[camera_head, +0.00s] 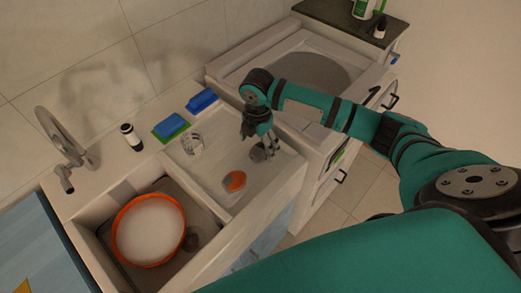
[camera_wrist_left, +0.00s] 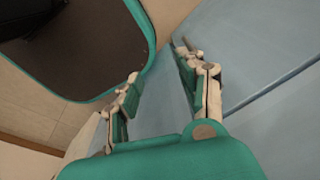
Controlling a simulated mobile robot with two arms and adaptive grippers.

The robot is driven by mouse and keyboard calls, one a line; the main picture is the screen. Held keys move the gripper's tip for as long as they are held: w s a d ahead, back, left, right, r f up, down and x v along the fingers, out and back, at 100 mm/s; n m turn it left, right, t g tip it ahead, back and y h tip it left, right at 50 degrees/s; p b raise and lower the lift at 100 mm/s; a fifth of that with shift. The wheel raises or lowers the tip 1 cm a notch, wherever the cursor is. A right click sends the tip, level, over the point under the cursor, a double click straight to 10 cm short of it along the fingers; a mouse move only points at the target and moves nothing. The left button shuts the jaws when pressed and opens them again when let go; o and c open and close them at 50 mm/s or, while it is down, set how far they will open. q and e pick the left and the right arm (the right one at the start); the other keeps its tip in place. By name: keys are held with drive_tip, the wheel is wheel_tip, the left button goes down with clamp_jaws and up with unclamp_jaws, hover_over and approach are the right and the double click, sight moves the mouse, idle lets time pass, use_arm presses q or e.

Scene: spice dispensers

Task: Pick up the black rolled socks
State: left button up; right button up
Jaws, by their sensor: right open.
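My right gripper (camera_head: 266,150) is open and points down over the drainboard beside the sink. A small dark rounded thing (camera_head: 258,154) sits right at its fingertips; it may be the black rolled socks, but it is too small to be sure. I cannot tell whether the fingers touch it. Another dark lump (camera_head: 191,243) lies in the sink basin beside the orange-rimmed pan. My left gripper (camera_wrist_left: 158,64) is open and empty in the left wrist view, in front of pale blue cabinet panels.
The orange-rimmed pan (camera_head: 148,230) fills much of the basin. A blue sponge (camera_head: 170,127), a blue block (camera_head: 202,101) and a jar (camera_head: 131,137) line the back. A faucet (camera_head: 65,145) rises at left.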

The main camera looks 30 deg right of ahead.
sight(258, 149)
wheel_tip(258, 149, down, 4)
drive_tip(key=shift+r+p, duration=0.1)
drive_tip(key=shift+p, duration=0.55)
drive_tip(key=shift+f, duration=0.4)
drive_tip(key=c, duration=1.3)
use_arm(q)
drive_tip(key=shift+s+a+r, duration=0.1)
drive_tip(key=shift+s+r, duration=0.65)
drive_tip(key=shift+r, duration=0.05)
use_arm(e)
drive_tip(key=shift+o, duration=0.2)
